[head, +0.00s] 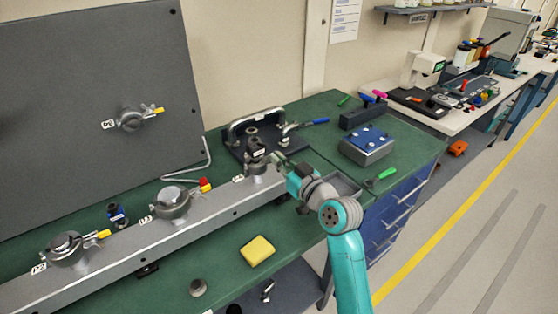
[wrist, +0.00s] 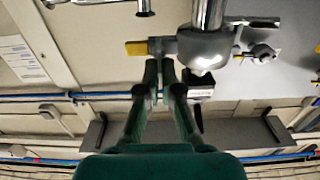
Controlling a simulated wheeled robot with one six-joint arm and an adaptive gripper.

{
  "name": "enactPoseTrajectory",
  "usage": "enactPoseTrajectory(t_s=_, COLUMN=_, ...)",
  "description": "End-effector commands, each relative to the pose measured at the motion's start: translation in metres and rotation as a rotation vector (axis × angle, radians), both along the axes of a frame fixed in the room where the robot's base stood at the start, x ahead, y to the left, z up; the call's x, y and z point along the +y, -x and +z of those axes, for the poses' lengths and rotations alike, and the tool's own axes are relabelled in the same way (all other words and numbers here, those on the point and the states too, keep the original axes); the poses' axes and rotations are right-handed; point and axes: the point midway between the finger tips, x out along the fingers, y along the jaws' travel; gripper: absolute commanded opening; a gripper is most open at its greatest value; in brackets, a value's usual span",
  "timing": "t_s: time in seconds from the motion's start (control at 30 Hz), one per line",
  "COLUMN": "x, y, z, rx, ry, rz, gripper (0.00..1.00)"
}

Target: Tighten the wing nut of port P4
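Port P4's clamp (head: 257,166) is the right-most one on the grey rail (head: 110,251) in the head view, with its label (head: 238,178) at its left. My gripper (head: 281,166) is just right of it and hides the wing nut there. In the wrist view, a grey clamp body (wrist: 205,48) sits at top centre, with a yellow wing nut (wrist: 137,48) on its left. My gripper's fingertips (wrist: 159,63) are just below the bolt by the nut, with a narrow gap between them. I see nothing held. Whether the tips touch the nut is unclear.
Two more clamps stand on the rail, with a red wing nut (head: 205,185) and a yellow one (head: 103,234). Another clamp (head: 131,119) is on the upright panel. A handled fixture (head: 255,120) stands close behind P4. A yellow sponge (head: 257,250) lies in front of the rail.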

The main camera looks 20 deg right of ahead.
Motion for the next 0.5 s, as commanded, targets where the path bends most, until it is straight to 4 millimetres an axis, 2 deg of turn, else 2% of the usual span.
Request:
enactPoseTrajectory(t_s=0.27, x=-0.0014, y=-0.0005, z=-0.0024, rx=0.030, ry=-0.075, rz=0.000, gripper=0.00)
enactPoseTrajectory(t_s=0.5, x=-0.0048, y=-0.0015, z=-0.0034, rx=0.086, ry=-0.244, rz=-0.001, gripper=0.00)
